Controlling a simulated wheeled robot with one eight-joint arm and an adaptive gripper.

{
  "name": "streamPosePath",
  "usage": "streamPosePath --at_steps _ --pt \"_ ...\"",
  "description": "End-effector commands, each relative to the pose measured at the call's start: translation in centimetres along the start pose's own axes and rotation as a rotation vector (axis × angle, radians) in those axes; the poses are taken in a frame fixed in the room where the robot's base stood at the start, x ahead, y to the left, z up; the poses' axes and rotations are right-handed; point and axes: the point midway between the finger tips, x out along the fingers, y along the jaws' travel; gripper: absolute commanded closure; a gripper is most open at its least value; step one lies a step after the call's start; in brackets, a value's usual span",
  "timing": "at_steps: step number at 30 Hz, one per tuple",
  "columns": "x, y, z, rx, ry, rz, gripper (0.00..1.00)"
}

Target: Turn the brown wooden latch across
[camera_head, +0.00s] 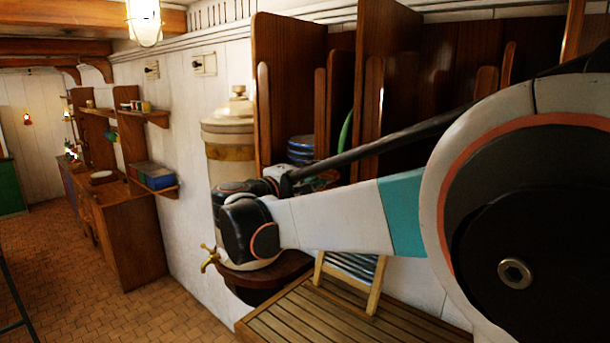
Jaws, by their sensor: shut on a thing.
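My arm reaches from the right across the rack to its black wrist (250,225), in front of the cream urn. My gripper (300,182) shows only in part, as dark pieces beyond the wrist at the rack's lower left. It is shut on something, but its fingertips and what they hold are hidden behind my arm. I cannot make out the brown wooden latch as a separate part. The brown wooden rack (285,75) has tall dividers and slim round-topped uprights (264,115).
The cream urn (228,135) with a brass tap (209,257) stands close left of my wrist. Blue-striped bowls (301,149) sit in the rack. A slatted counter (300,325) holds a small wooden-framed rack (350,270) below my arm. The tiled floor (160,315) at left is clear.

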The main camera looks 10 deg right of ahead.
Motion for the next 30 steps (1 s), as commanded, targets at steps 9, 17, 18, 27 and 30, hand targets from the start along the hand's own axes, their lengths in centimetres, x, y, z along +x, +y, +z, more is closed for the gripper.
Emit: streamPosePath --at_steps 9,17,18,27,30 --pt "-0.01 -0.09 0.03 0.001 -0.001 -0.002 0.60" --pt "0.00 -0.05 0.01 0.000 0.000 -0.001 0.60" --pt "0.00 -0.05 0.01 0.000 0.000 -0.001 0.60" --pt "0.00 0.04 0.01 -0.083 0.000 -0.001 0.60" --pt "0.00 0.09 0.01 -0.175 0.000 -0.001 0.60"
